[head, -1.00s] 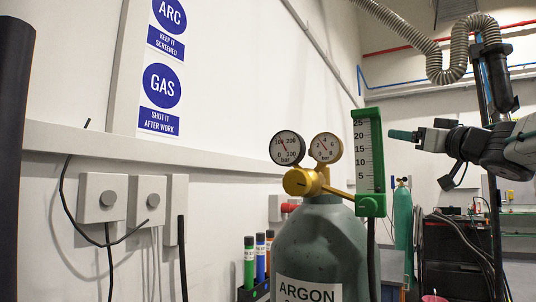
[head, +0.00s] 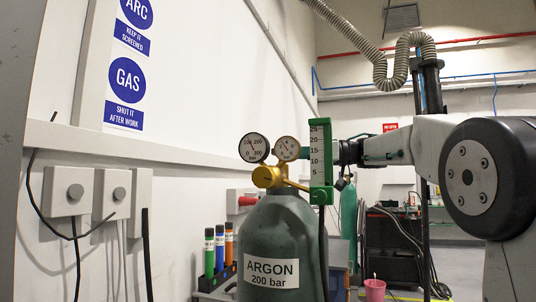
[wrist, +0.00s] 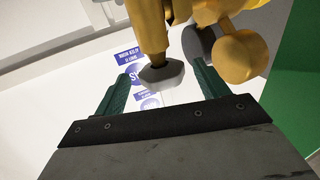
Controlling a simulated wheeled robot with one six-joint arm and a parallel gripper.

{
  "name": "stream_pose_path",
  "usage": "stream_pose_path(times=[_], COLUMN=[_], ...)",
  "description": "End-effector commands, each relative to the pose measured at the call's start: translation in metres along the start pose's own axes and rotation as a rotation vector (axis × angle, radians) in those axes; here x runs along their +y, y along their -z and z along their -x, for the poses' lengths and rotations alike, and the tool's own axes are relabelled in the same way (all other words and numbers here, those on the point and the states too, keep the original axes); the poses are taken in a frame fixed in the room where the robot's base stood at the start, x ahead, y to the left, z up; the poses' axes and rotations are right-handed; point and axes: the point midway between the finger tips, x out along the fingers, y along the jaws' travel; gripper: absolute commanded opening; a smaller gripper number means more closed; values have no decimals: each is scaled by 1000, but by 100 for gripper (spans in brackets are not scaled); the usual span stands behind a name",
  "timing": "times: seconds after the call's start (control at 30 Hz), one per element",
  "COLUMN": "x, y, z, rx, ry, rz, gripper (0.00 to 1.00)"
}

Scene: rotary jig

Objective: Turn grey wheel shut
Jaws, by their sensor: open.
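The grey wheel (wrist: 161,77) shows in the wrist view as a faceted grey knob at the end of a brass stem. My gripper (wrist: 161,72) is open, with one green finger on each side of the wheel in the picture. Gaps show on both sides; I cannot tell how deep the wheel sits between the fingers. In the head view, the brass regulator (head: 268,177) sits on top of the argon cylinder (head: 285,235). There the wheel is not discernible, and my gripper is largely hidden behind the green flowmeter (head: 321,160).
Two round gauges (head: 254,148) stand on the regulator. The flowmeter stands upright just right of them, close to my arm. The wall with grey boxes (head: 68,190) is at left. Colored tubes (head: 219,247) stand left of the cylinder. A pink bucket (head: 375,290) is on the floor.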

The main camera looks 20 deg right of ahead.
Motion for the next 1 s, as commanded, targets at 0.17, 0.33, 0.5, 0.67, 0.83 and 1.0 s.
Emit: stream_pose_path(times=[0.17, 0.33, 0.5, 0.67, 0.83, 1.0], x=[-1, 0, 0, 0, 0, 0], y=[0, 0, 0, 0, 0, 1], z=[-31, -46, -50, -50, -49, -50], rx=[1, 1, 1, 2, 2, 2], ry=[4, 2, 0, 0, 0, -17], rz=[1, 1, 2, 2, 2, 2], gripper=[73, 73, 73, 70, 28, 29])
